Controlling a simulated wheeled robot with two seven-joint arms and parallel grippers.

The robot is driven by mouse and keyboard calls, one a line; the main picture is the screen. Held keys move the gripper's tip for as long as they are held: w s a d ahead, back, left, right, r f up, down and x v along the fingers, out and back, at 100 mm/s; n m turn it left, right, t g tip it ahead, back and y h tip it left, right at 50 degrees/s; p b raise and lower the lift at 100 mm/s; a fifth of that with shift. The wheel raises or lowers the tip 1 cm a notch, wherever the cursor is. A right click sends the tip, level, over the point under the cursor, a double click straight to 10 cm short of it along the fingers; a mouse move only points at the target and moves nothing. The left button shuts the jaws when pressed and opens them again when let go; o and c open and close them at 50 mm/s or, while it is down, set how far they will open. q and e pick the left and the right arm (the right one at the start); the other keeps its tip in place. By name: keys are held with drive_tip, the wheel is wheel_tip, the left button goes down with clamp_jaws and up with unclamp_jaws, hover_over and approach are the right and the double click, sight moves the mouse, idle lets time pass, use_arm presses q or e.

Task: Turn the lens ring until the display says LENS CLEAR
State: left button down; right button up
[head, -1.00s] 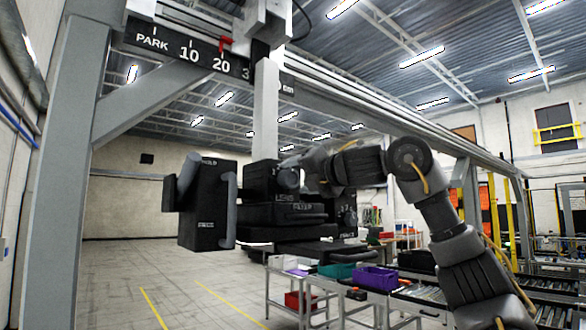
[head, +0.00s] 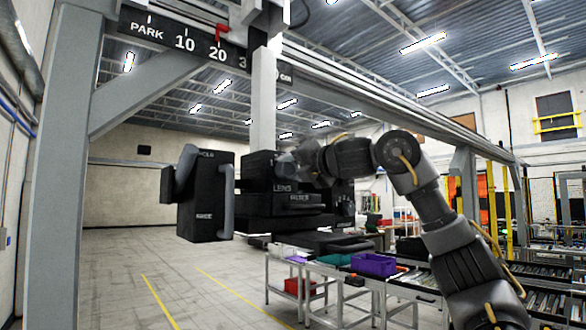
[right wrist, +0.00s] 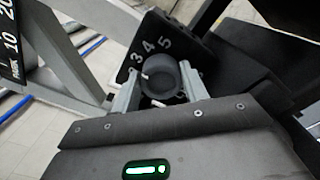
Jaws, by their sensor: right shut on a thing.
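The black lens unit (head: 290,198) hangs under a white vertical post, with a "LENS" label on its front. In the right wrist view a round dark lens ring (right wrist: 163,78) with a pale mark sits beside the numbers 3, 4 and 5. My right gripper (right wrist: 158,92) has its two grey fingers on either side of this ring and is shut on it. In the head view my right gripper (head: 287,165) is at the front of the unit and hides the ring. No readable display message shows. My left gripper is not in view.
A black box with grey handles (head: 205,195) hangs left of the lens unit. A scale rail (head: 170,40) with a red pointer near 20 runs above. A table with a purple bin (head: 373,264) stands behind. The floor at left is clear.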

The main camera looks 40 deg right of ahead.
drive_tip(key=shift+f+m+b, duration=0.15)
drive_tip(key=shift+m+b, duration=0.35)
drive_tip(key=shift+m, duration=0.7)
drive_tip(key=shift+d+m+b, duration=0.1)
drive_tip(key=shift+m+b, duration=0.5)
drive_tip(key=shift+m, duration=1.1)
drive_tip(key=o, duration=1)
drive_tip(key=shift+s, duration=0.1)
drive_tip(key=shift+s+b, duration=0.3)
drive_tip(key=shift+b, duration=0.1)
drive_tip(key=s+b, duration=0.5)
drive_tip(key=s, duration=0.5)
